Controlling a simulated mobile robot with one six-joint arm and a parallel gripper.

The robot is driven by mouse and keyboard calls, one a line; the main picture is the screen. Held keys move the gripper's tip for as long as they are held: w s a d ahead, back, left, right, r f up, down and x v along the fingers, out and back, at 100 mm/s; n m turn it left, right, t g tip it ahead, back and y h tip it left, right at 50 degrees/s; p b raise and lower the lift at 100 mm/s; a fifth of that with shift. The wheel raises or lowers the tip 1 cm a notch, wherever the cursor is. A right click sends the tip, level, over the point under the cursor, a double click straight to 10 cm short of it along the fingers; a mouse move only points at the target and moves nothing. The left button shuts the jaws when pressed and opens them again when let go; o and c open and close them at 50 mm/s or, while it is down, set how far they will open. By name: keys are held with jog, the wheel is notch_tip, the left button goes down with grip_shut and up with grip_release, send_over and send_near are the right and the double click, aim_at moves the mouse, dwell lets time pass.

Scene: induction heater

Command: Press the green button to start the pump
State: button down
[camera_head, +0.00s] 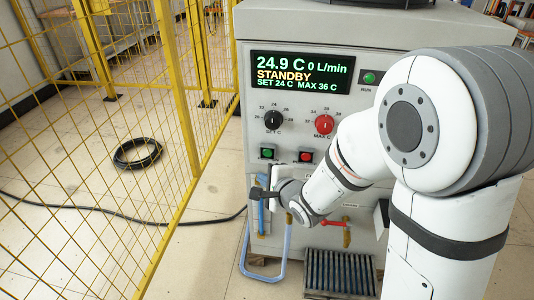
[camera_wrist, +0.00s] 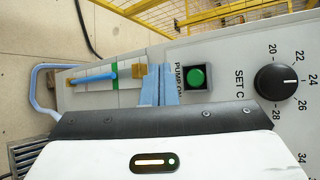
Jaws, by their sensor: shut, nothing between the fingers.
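The green button (camera_head: 267,153) sits in a dark square frame on the cabinet's front, left of a red button (camera_head: 305,156). In the wrist view the green button (camera_wrist: 196,77) is in the clear, beside the lettering "PUMP ON". My gripper (camera_head: 256,193) is shut and empty in front of the panel, a little below the green button. In the wrist view the closed fingertips (camera_wrist: 160,68) lie just left of the button and appear apart from it. The display (camera_head: 302,71) reads 24.9 C, 0 L/min, STANDBY.
Black SET C (camera_head: 272,120) and red MAX C (camera_head: 324,125) knobs sit above the buttons. A blue hose (camera_head: 285,255) and a red valve handle (camera_head: 335,222) are below. A yellow mesh fence (camera_head: 180,110) stands close on the left. My arm hides the panel's right part.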

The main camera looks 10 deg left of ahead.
jog(key=w+p, duration=0.1)
jog(key=w, duration=0.6)
jog(key=shift+p, duration=0.3)
jog(key=shift+w, duration=0.2)
dwell(1.6)
jog(key=shift+w+p, duration=0.3)
jog(key=shift+p, duration=0.05)
jog(key=shift+w+p, duration=0.3)
jog(key=shift+w, duration=0.15)
dwell(0.6)
jog(key=shift+s, duration=0.85)
jog(key=shift+s, duration=0.1)
jog(key=shift+s+b, duration=0.4)
jog(key=shift+s, duration=2.05)
